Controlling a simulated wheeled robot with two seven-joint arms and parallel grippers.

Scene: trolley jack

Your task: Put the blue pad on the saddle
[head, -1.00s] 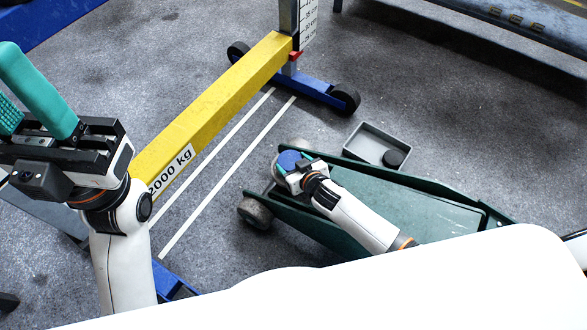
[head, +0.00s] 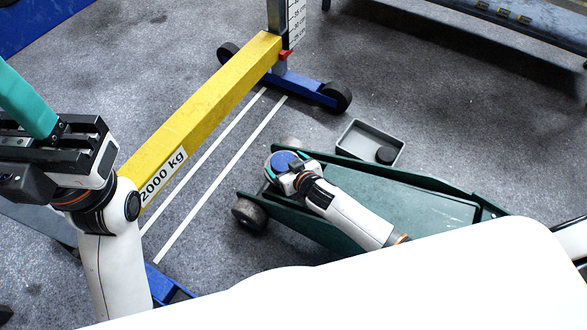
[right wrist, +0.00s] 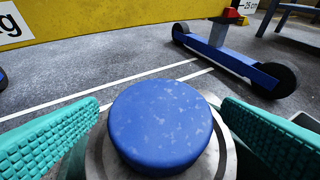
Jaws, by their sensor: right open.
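The blue pad (head: 285,161) is a round disc. In the right wrist view the pad (right wrist: 160,125) lies flat on the round metal saddle (right wrist: 222,160) of the green jack (head: 410,200), with the saddle's rim showing around it. My right gripper (head: 287,164) is open, with one teal finger on each side of the pad. In the right wrist view both fingers stand apart from the pad. My left gripper (head: 27,100) is raised at the left, away from the jack. One teal finger shows there, and the other is hidden or out of frame.
A grey tray (head: 352,134) with a black round piece (head: 386,155) lies on the floor behind the jack. A yellow beam (head: 200,108) marked 2000 kg and a blue wheeled foot (head: 305,86) stand to the left and behind. Floor with white lines separates beam and jack.

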